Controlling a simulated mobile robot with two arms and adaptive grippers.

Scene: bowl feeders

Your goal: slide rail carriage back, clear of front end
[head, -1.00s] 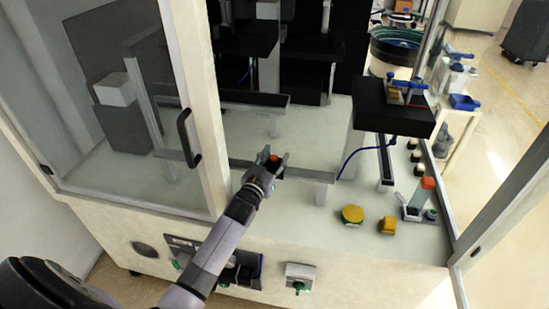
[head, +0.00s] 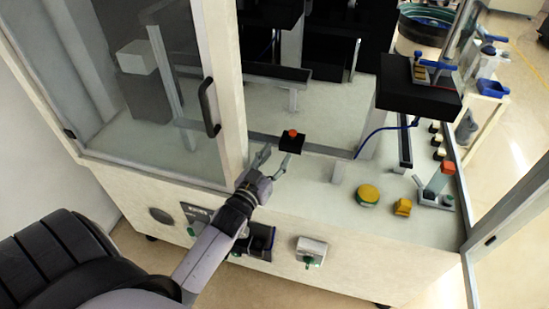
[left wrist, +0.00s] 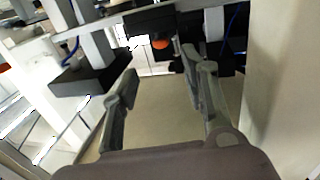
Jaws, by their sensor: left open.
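The rail carriage (head: 291,142) is a small black block with a red-orange knob on top. It sits on the grey horizontal rail (head: 321,149) inside the machine; it also shows in the left wrist view (left wrist: 150,22), at the top centre. My left gripper (head: 272,162) is open and empty, just in front of the carriage and a little to its left in the head view. In the left wrist view its two fingers (left wrist: 160,80) are spread, with a gap between their tips and the carriage. My right gripper is not in view.
A glass door with a black handle (head: 209,108) stands left of my arm. A black box on a post (head: 418,97) is to the right.

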